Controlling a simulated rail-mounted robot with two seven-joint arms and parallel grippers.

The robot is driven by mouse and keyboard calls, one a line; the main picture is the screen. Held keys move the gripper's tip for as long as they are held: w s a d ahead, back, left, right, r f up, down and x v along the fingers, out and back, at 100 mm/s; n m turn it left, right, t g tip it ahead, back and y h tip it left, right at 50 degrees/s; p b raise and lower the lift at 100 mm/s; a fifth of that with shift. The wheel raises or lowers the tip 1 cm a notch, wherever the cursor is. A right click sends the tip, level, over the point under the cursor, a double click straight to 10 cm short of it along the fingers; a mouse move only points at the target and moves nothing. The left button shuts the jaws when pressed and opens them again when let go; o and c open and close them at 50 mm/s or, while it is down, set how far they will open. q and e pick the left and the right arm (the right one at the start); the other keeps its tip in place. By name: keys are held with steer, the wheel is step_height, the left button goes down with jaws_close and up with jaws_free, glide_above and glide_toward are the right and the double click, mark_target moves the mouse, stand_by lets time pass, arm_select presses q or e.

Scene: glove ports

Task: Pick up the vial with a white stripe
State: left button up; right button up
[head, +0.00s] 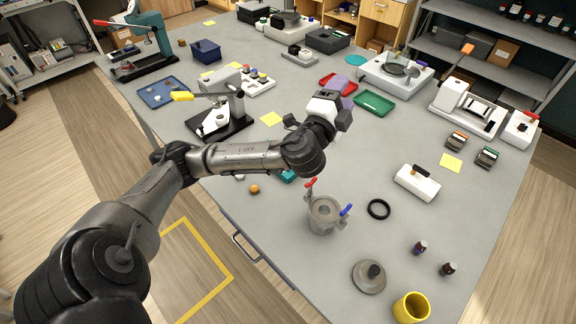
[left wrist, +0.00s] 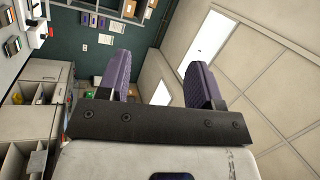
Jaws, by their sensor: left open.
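Two small dark vials stand on the grey table at the lower right in the head view. One vial (head: 420,247) is nearer the middle, and the other vial (head: 448,268) is a little right of it and closer to the front. They are too small to tell which has a white stripe. My left gripper (head: 342,86) is up over the middle of the table, far from both vials. Its purple fingers are apart and empty in the left wrist view (left wrist: 160,78), facing a wall and ceiling. My right gripper is not in view.
Near the vials are a yellow cup (head: 411,308), a round grey lid (head: 369,277), a black ring (head: 379,209) and a white block with a black handle (head: 417,183). A grey pot with red and blue clamps (head: 324,214) stands left of them. Instruments and trays fill the back.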

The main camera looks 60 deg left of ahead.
arm_select(q)
step_height(320, 180, up, 6)
steer(key=w+d+m+t+h, duration=0.2)
steer(key=m+t+h, duration=0.3)
steer(key=m+h, duration=1.25)
step_height(320, 180, down, 14)
steer(key=w+m+g, duration=0.2)
steer(key=m+g, duration=0.9)
steer(key=m, duration=1)
steer(key=s+a+f+m+g+y, duration=1.1)
steer(key=a+f+m, duration=0.1)
steer(key=a+f, duration=0.15)
steer(key=shift+w+a+x, duration=0.1)
steer(key=shift+w+x, duration=0.05)
steer(key=shift+x, duration=3.3)
steer(key=shift+w+a+x, duration=0.1)
steer(key=shift+w+x, duration=0.1)
steer(key=shift+x, duration=3.25)
